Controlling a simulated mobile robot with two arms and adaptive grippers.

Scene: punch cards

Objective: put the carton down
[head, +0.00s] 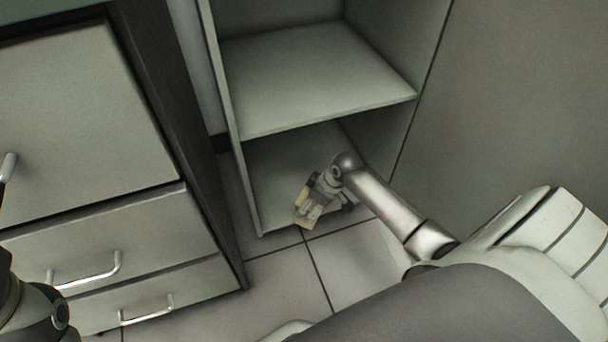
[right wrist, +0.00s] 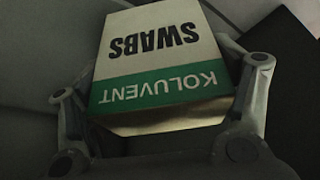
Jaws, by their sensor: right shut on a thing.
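The carton (right wrist: 160,60) is a white box with a green band, lettered "SWABS" and "KOLUVENT", upside down in the right wrist view. My right gripper (head: 318,203) is shut on it, with a finger on each side of the box. In the head view the carton (head: 306,216) is small, partly hidden by the gripper, and tilted. It is at the front of the lowest compartment of the open shelf unit (head: 318,118). I cannot tell whether the carton touches the surface below. My left arm shows at the lower left edge, but its gripper is out of view.
A drawer cabinet (head: 90,241) with metal handles stands at the left. The shelf unit's upper shelf (head: 310,75) is empty. A grey panel (head: 510,100) rises at the right. The tiled floor (head: 275,290) in front of the shelf unit is clear.

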